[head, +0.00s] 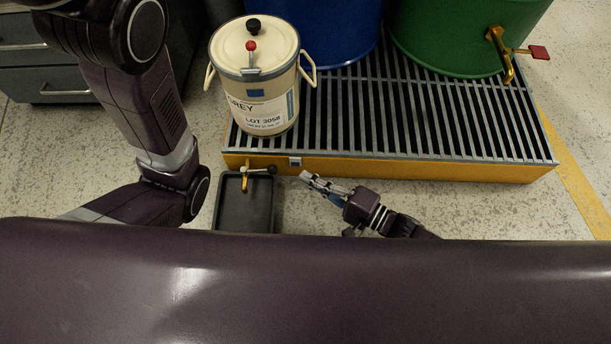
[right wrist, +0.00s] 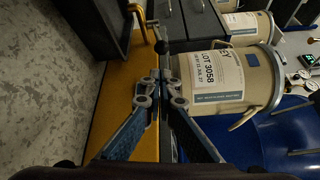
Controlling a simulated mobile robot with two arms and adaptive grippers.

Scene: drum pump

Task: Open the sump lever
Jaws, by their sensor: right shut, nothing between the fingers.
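The sump lever (head: 262,170) is a short bar with a black knob on a brass valve (head: 245,180) at the front of the yellow sump pallet (head: 400,168). It lies crosswise above the black tray (head: 246,226). In the right wrist view the lever's dark knob (right wrist: 161,46) shows just beyond my fingertips, near the brass valve (right wrist: 139,18). My right gripper (head: 305,177) is shut and empty, to the right of the knob and apart from it in the head view. Its closed fingertips (right wrist: 160,82) also show in the wrist view. My left gripper is out of view.
A cream can (head: 260,75) labelled LOT 3058 stands on the grating above the valve. A blue drum (head: 335,28) and a green drum (head: 450,30) stand behind. Grey drawers (head: 40,60) are at the far left. Bare floor (head: 545,212) lies at the front right.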

